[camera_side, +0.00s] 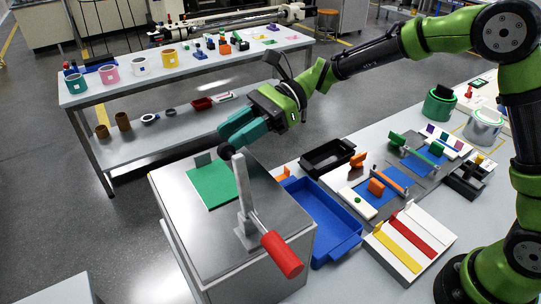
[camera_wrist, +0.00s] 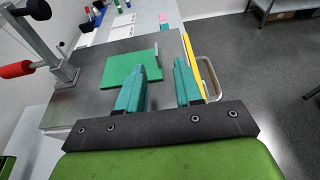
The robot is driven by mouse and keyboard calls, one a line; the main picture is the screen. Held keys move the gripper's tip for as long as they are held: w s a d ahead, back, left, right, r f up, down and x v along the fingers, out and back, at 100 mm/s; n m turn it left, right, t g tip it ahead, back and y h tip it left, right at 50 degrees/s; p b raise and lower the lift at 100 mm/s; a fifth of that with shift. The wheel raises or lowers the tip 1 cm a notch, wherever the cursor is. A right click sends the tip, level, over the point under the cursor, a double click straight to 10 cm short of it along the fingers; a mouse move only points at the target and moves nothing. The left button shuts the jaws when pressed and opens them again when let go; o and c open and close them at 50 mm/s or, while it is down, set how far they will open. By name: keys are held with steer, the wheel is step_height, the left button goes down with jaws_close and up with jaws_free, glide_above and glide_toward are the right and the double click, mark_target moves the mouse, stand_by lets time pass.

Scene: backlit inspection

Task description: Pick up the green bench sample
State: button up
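A flat green sheet (camera_side: 213,186), the likely green bench sample, lies on the metal top of a box-shaped stand. A small upright grey-green tab (camera_side: 203,159) stands at its far edge. In the wrist view the green sheet (camera_wrist: 118,72) lies ahead, partly hidden by the left finger. My gripper (camera_side: 232,130) has teal fingers and hangs above the stand's far edge, apart from the sheet. In the wrist view my gripper (camera_wrist: 161,68) is open, with nothing held between its fingers.
A lever post (camera_side: 243,195) with a red handle (camera_side: 281,254) rises beside the sheet. A blue tray (camera_side: 322,218) and black tray (camera_side: 327,156) sit to the right. A shelf table (camera_side: 190,74) with cups stands behind.

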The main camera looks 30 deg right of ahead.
mark_target(203, 154)
steer(key=shift+s+r+x, duration=0.1)
steer(key=shift+x, duration=1.45)
steer(key=shift+s+r+x, duration=0.1)
steer(key=shift+r+x, duration=0.05)
steer(key=shift+x, duration=1.35)
steer(key=shift+a, duration=0.1)
steer(key=shift+c, duration=0.4)
jaws_close()
